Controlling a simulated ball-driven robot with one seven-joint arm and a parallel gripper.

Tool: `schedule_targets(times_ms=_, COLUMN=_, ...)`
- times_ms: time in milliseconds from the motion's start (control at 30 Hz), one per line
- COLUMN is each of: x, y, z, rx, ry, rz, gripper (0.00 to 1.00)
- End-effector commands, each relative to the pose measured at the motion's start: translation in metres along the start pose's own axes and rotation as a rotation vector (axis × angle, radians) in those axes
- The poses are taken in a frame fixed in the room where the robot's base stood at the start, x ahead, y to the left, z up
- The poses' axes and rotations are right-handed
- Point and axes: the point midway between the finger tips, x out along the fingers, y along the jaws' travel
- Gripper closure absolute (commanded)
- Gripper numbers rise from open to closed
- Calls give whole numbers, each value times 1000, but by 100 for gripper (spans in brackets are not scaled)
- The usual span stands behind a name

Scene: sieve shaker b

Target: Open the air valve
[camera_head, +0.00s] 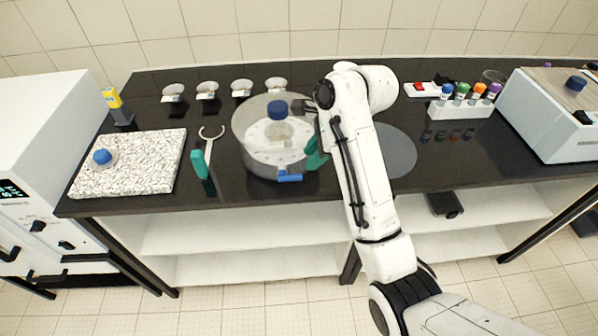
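A round clear vessel (246,152) with a see-through lid stands on the black bench, left of my arm. A blue knob (277,109) sits on top of its lid. A small blue fitting (290,177) sticks out low at its front rim. I cannot tell for sure which blue part is the air valve. My gripper (300,108) is at the lid's right side, close beside the blue knob. Its fingers are small, dark and partly hidden by my arm, so I cannot tell whether they touch the knob or how wide they stand.
A speckled slab (131,172) is at left. Several small dishes line the back. A white tube rack (459,110) and a grey disc (394,151) are right of my arm.

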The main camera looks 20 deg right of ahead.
Motion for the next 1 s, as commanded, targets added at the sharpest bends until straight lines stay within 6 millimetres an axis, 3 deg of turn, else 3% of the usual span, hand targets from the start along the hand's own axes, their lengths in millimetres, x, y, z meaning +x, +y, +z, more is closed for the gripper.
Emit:
schedule_targets(times_ms=300, x=57, y=1, z=0, rx=-1, ry=1, rz=3, gripper=71)
schedule_targets(times_ms=500, x=79, y=1, z=0, rx=-2, ry=1, rz=2, gripper=71)
schedule_targets(times_ms=867, x=85, y=1, z=0, rx=-2, ry=0, rz=0, gripper=71)
schedule_targets(times_ms=1000, x=85, y=1, z=0, rx=-3, ry=0, rz=-1, gripper=81)
